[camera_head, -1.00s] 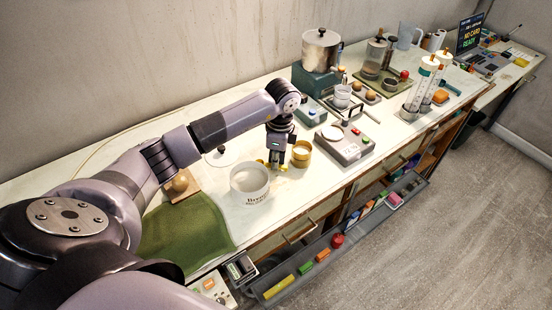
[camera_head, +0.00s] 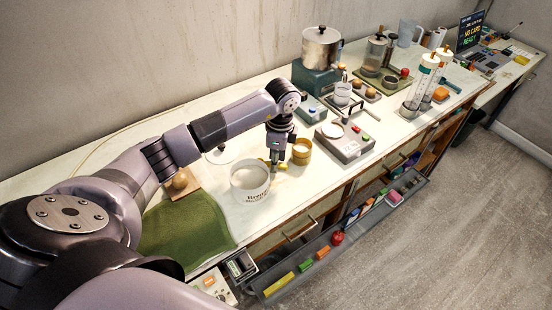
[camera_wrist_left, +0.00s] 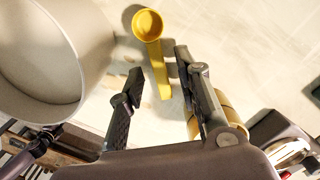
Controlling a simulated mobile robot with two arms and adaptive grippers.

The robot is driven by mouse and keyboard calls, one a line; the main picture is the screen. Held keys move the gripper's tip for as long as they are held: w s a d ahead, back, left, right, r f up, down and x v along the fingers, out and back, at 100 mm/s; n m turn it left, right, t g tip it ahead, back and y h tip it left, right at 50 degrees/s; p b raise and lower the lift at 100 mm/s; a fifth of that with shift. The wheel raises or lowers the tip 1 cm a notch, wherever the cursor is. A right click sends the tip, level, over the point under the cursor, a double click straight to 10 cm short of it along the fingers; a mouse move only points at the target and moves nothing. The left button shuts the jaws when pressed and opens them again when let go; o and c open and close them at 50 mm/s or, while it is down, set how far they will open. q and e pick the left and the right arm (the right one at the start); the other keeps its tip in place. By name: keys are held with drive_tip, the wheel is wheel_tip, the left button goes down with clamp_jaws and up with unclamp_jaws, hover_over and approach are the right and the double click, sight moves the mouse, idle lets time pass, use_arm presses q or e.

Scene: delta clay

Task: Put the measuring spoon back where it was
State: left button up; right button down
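The yellow measuring spoon (camera_wrist_left: 158,62) appears to lie on the white worktop, its round bowl farther out and its handle pointing back toward my gripper. In the head view only a small yellow part of it (camera_head: 284,168) shows beside the fingers. My left gripper (camera_wrist_left: 159,65) is open, with one finger on each side of the spoon's handle and a gap on both sides. It points down at the worktop in the head view (camera_head: 275,168). I cannot tell how far the fingertips are above the surface. My right gripper is not in view.
A white canister (camera_head: 250,182) with lettering stands close left of the gripper. A gold-rimmed tin (camera_head: 301,152) stands close right. A scale (camera_head: 344,142) is beyond it. A green mat (camera_head: 185,232) lies nearer me. An open drawer (camera_head: 330,253) juts out in front.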

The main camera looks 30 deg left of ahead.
sight(279, 165)
use_arm(q)
drive_tip(key=shift+r, duration=0.25)
drive_tip(key=shift+w+r, duration=0.1)
drive_tip(key=shift+r, duration=0.25)
wheel_tip(279, 165, up, 11)
drive_tip(key=b, duration=0.2)
drive_tip(key=shift+d, duration=0.35)
